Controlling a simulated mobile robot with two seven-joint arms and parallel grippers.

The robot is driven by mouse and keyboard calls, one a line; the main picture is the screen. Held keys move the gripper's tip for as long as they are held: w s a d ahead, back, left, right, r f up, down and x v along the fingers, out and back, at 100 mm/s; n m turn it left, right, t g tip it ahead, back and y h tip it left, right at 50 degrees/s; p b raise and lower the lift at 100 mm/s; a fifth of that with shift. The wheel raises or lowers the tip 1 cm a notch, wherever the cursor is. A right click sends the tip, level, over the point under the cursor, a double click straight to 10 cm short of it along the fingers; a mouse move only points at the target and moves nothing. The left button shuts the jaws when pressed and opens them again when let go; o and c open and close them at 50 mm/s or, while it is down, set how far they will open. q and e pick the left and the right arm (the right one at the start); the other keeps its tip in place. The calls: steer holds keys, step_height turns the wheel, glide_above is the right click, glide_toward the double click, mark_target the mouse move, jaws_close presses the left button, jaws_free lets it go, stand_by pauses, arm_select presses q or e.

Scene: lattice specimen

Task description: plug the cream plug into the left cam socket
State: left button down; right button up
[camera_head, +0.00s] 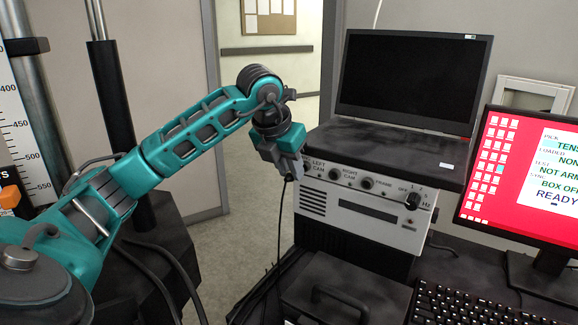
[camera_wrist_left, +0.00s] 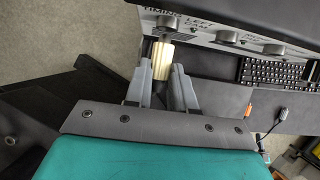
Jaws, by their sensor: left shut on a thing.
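My left gripper (camera_head: 290,172) is at the left end of the instrument box's front panel (camera_head: 385,205). In the left wrist view the gripper (camera_wrist_left: 161,82) is shut on the cream plug (camera_wrist_left: 163,60), which sits between the fingers. The plug's front end is close to the leftmost round socket (camera_wrist_left: 167,22); I cannot tell whether they touch. The label LEFT CAM is printed just right of that socket, and another socket (camera_wrist_left: 227,37) lies further right. In the head view the gripper hides the plug, and a dark cable hangs below. My right gripper is in neither view.
A dark screen (camera_head: 413,83) stands on the instrument box. A red monitor (camera_head: 492,170) and a keyboard (camera_head: 475,305) are to the right. A black case with a handle (camera_head: 340,300) lies in front of the box. A loose grey connector (camera_wrist_left: 283,113) lies on the dark surface.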

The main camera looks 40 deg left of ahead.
arm_select(q)
steer(key=shift+w+a+r+p, duration=0.1)
steer(key=shift+w+a+p, duration=0.05)
steer(key=shift+w+p, duration=0.5)
stand_by(0.8)
steer(key=c, duration=1.1)
jaws_free()
steer(key=shift+w, duration=0.2)
steer(key=o, duration=0.7)
steer(key=shift+s, duration=0.1)
steer(key=p+v, duration=0.2)
steer(key=v, duration=0.2)
steer(key=shift+s+r, duration=0.2)
steer(key=shift+r, duration=0.15)
steer(key=a+p+v, duration=0.1)
steer(key=v, duration=1.1)
steer(key=shift+d+r+p, duration=0.4)
steer(key=shift+d+r, duration=0.05)
steer(key=shift+d, duration=0.05)
